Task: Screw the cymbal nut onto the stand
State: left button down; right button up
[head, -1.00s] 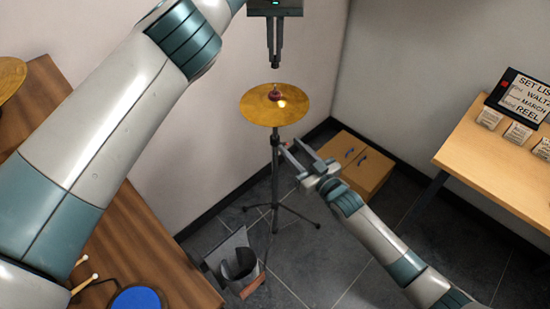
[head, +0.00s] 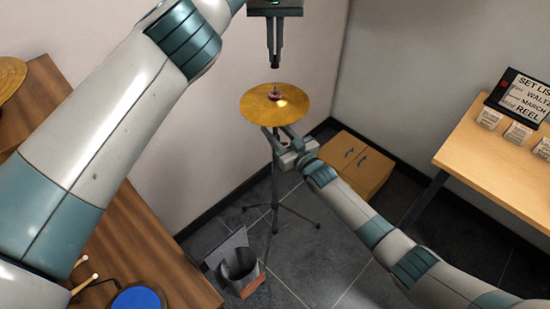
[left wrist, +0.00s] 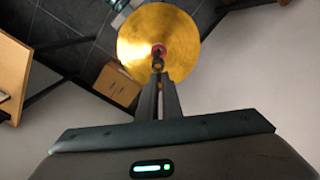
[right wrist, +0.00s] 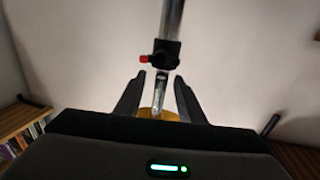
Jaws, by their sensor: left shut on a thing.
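The gold cymbal (head: 262,112) lies on top of the stand (head: 275,190), with a red felt (head: 275,95) and a short rod tip at its centre. My left gripper (head: 276,65) is straight above the cymbal centre, apart from it. In the left wrist view its fingers are shut on a small dark piece (left wrist: 157,66), apparently the cymbal nut, seen over the red felt (left wrist: 158,50). My right gripper (head: 276,134) is just below the cymbal. In the right wrist view its open fingers (right wrist: 158,90) lie on either side of the stand tube (right wrist: 161,86), near a dark collar (right wrist: 166,53) with a red knob.
A wooden cabinet (head: 372,178) stands on the floor behind the stand. A wooden table (head: 140,245) is at left; a desk (head: 475,160) with a set-list board (head: 522,95) is at right.

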grip_shut()
pick_arm(q)
jog(key=shift+f, duration=0.1)
jog(key=shift+s+f, duration=0.1)
jog(key=shift+f, duration=2.3)
jog(key=shift+f, duration=0.9)
jog(key=shift+f, duration=0.55)
